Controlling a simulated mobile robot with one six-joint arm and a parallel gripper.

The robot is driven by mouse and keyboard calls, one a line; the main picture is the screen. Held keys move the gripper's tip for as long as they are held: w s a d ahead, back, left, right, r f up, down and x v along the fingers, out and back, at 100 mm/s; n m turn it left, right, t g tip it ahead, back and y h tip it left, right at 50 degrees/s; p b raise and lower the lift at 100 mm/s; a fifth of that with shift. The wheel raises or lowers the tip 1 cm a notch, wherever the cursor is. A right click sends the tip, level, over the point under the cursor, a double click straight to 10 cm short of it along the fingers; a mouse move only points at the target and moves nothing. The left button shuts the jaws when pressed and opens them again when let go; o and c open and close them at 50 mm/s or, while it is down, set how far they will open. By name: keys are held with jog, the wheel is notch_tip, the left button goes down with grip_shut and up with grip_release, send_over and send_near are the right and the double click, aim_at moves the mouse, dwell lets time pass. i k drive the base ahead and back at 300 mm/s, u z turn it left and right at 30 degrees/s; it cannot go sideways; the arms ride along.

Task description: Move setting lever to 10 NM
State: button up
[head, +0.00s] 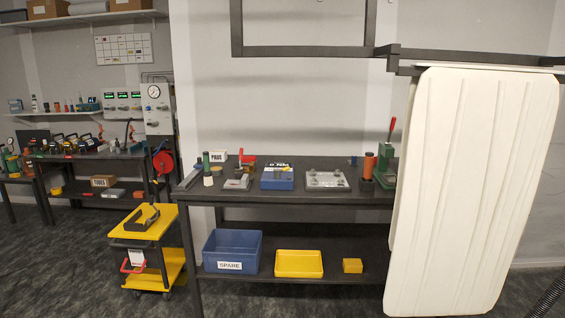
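A blue box-like unit (278,180) stands on the dark workbench (345,197), left of its middle. Its black top carries white lettering that seems to end in "NM"; the full value is too small to read surely. I cannot make out a setting lever on it. A red-handled lever (241,156) rises from a small grey fixture (237,184) to its left. Another red-handled lever (391,128) tops a green press (385,165) at the bench's right end. Which is the setting lever is not clear. My gripper is not in view.
A large white panel (470,190) hangs at right, hiding the bench's right end. A blue SPARE bin (232,245) is below. A yellow cart (145,222) stands left.

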aim_at(277, 172)
jog(key=u, duration=0.25)
jog(key=i, duration=0.8)
jog(key=u, duration=0.9)
jog(key=i, duration=1)
jog(key=u, duration=0.5)
